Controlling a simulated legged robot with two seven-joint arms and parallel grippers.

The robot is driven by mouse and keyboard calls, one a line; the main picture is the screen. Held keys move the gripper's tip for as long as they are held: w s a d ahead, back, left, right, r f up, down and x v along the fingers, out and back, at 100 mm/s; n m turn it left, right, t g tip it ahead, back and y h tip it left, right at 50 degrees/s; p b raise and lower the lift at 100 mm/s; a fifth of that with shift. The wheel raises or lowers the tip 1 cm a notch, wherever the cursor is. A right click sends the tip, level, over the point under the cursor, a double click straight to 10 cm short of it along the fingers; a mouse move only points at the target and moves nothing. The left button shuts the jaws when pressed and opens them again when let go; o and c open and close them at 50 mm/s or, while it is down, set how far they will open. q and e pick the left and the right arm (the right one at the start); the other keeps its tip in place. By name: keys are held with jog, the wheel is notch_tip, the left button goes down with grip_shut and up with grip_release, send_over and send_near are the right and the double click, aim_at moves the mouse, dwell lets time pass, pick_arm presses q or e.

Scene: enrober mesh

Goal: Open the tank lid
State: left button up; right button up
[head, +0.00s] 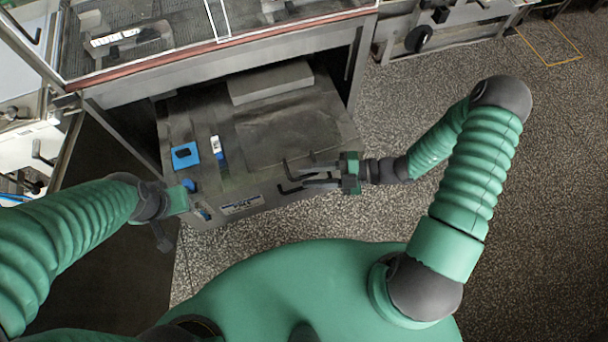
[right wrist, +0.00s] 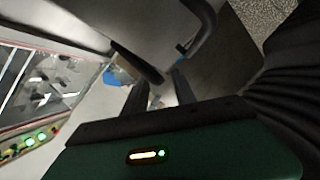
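The tank (head: 180,130) is a grey metal box under the machine's frame. Its lid (head: 290,132) looks like a flat grey panel on top and lies flat, with no visible gap. My right gripper (head: 284,178) is over the tank's front right edge, fingers apart and pointing left.
A blue-framed part (head: 185,155) and a white-and-blue item (head: 217,146) are on the tank top. A raised grey block (head: 270,80) stands at its back. The machine's frame (head: 230,52) overhangs the rear. Speckled floor (head: 400,80) is open on the right.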

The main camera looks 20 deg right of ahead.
jog(key=shift+x, duration=1.15)
jog(key=c, duration=0.7)
grip_shut()
jog(key=shift+s+f, duration=0.1)
jog(key=shift+s, duration=0.05)
